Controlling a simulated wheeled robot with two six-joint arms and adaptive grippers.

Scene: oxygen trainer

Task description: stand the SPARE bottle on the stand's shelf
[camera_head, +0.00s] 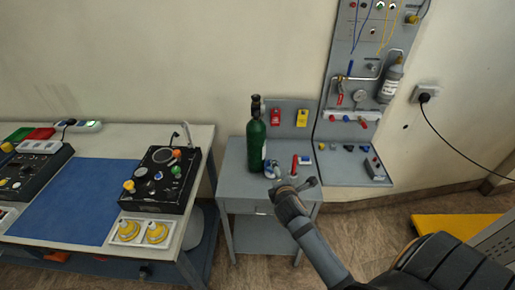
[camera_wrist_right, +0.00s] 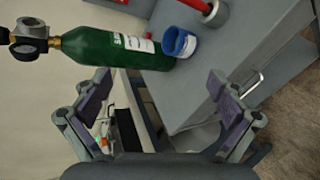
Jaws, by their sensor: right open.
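A green bottle (camera_head: 256,145) with a dark top stands upright on the grey stand (camera_head: 233,185). Its label is too small to read. A lower shelf (camera_head: 262,235) shows under the stand's top, and its visible part is bare. My right gripper (camera_head: 293,180) is open and empty over the front of the stand's top, to the right of the bottle and apart from it. In the right wrist view the bottle (camera_wrist_right: 105,48) lies across the picture beyond the spread fingers (camera_wrist_right: 163,98), with a gauge-like fitting at its left end. My left gripper is out of view.
A blue-and-white ring-like item (camera_wrist_right: 180,42) and a red upright piece (camera_wrist_right: 200,6) sit close to the bottle. A panel (camera_head: 345,60) with a grey bottle (camera_head: 390,84) stands at the right. A workbench (camera_head: 196,140) with a black control box (camera_head: 160,180) is at the left.

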